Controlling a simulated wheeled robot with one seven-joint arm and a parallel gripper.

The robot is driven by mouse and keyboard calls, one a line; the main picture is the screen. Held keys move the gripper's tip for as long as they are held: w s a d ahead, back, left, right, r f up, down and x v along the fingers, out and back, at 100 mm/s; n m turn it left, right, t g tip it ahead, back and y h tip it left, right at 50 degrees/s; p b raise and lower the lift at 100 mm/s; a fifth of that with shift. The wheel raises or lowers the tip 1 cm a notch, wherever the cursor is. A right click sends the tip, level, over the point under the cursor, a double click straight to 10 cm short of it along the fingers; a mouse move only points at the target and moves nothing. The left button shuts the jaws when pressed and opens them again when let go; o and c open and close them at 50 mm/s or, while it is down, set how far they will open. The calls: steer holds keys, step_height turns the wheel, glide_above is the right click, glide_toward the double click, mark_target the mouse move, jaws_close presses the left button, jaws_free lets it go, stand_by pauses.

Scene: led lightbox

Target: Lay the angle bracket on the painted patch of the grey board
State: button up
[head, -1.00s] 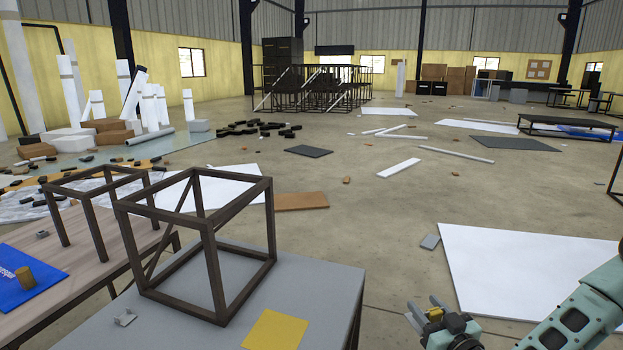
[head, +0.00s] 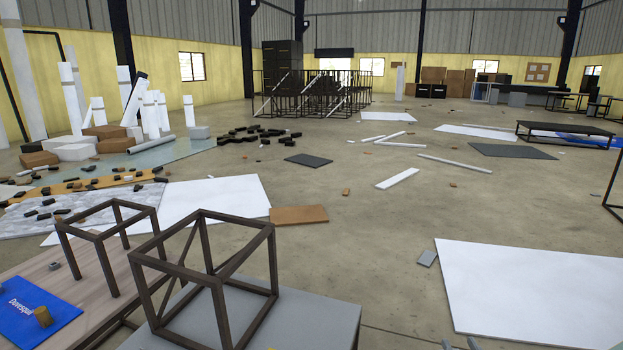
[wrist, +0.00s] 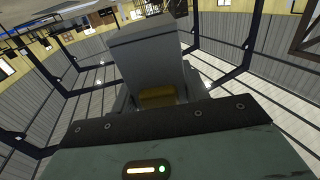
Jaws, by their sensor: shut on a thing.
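My gripper shows only as two small grey fingertips (head: 460,344) at the bottom edge of the head view, right of the grey board. In the wrist view my gripper (wrist: 157,88) is shut on a grey angular piece, which I take to be the angle bracket (wrist: 148,62). It stands out beyond the jaws with two flat faces showing, and a yellow part sits below it. The grey board (head: 305,315) shows at the bottom centre of the head view.
A dark open cube frame (head: 222,285) stands on the grey board. A white sheet (head: 520,285) lies on the floor at right.

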steer(key=s+r+p, duration=0.4)
steer(key=r+p, duration=0.5)
steer(key=r, duration=0.1)
steer(key=shift+s+f, duration=0.1)
steer(key=shift+a, duration=0.1)
stand_by(1.4)
stand_by(0.3)
